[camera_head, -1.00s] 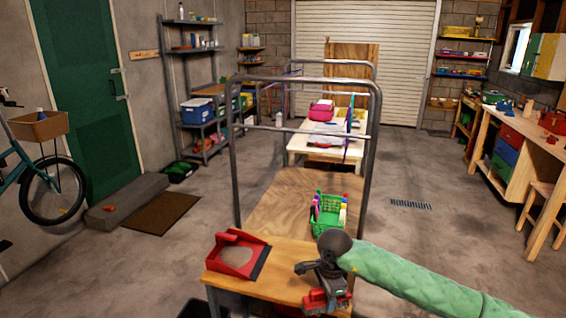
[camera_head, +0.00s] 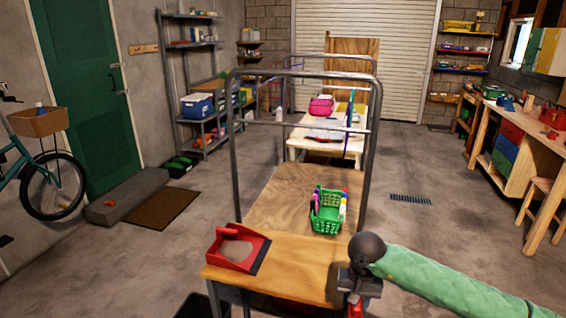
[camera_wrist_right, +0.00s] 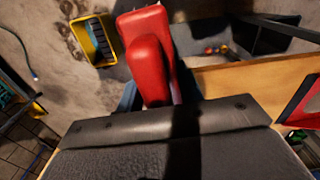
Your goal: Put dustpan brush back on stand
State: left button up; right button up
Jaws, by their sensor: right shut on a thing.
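My right gripper (camera_head: 357,291) is at the near right corner of the wooden table (camera_head: 292,282), just past its edge. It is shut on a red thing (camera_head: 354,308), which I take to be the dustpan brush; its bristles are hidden. In the right wrist view the red brush (camera_wrist_right: 148,58) sticks out beyond the dark gripper body. A red dustpan (camera_head: 225,250) lies on the table's left part, apart from the gripper; I see no separate stand. My left gripper is out of view.
A green basket with bottles (camera_head: 327,212) stands farther back on the table. A grey metal frame (camera_head: 234,150) rises around the table's far part. The wrist view shows a yellow crate (camera_wrist_right: 92,42) on the floor. Open floor lies to the right.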

jog(key=shift+s+d+r+n, duration=0.1)
jog(key=shift+s+d+n, duration=0.2)
jog(key=shift+n, duration=0.3)
jog(key=shift+s+d+r+n, duration=0.1)
jog(key=shift+s+d+n, duration=0.15)
jog(key=shift+n, duration=0.35)
